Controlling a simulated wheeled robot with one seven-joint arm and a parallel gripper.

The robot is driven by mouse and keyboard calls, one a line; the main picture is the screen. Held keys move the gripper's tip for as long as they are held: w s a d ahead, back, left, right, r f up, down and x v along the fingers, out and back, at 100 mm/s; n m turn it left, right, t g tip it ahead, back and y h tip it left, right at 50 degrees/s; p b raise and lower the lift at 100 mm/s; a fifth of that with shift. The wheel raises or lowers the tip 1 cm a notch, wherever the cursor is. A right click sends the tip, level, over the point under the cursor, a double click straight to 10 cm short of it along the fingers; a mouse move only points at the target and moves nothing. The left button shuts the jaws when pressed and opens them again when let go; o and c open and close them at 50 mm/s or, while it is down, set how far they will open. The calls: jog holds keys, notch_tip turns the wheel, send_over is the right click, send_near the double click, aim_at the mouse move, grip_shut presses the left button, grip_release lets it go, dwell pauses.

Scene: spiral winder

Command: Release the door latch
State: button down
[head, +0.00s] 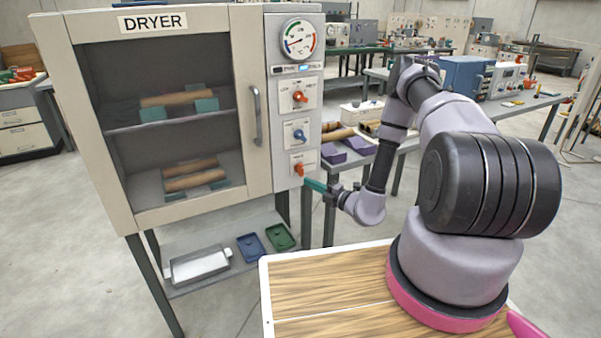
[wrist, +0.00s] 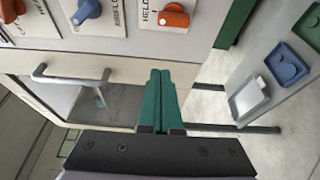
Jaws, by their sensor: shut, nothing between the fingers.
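The dryer (head: 250,205) stands at the left in the head view, its glass door (head: 88,130) shut. The door handle (head: 257,115) is a grey vertical bar; it also shows in the wrist view (wrist: 72,79). The lowest orange knob (head: 299,169) on the control panel shows in the wrist view (wrist: 173,17) beside a label that seems to read "HELD". My gripper (head: 307,182) has green fingers, shut and empty. Its tips (wrist: 160,72) are close to the panel, just below and right of that knob in the head view; contact cannot be told.
Above the lowest knob are a blue knob (head: 299,134), another orange knob (head: 299,97) and a dial gauge (head: 299,41). A shelf under the dryer holds a metal tray (head: 199,265), a blue tray (head: 251,247) and a green tray (head: 281,237). A bench (head: 345,158) stands behind my gripper.

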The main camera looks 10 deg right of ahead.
aim_at(300, 169)
jog(key=shift+f, duration=0.2)
jog(key=x, duration=1)
jog(key=shift+w+a+r, duration=0.1)
jog(key=shift+w, duration=0.05)
jog(key=d, duration=0.3)
jog(key=shift+w, duration=0.3)
jog(key=shift+w+d, duration=0.2)
jog(key=shift+d, duration=0.35)
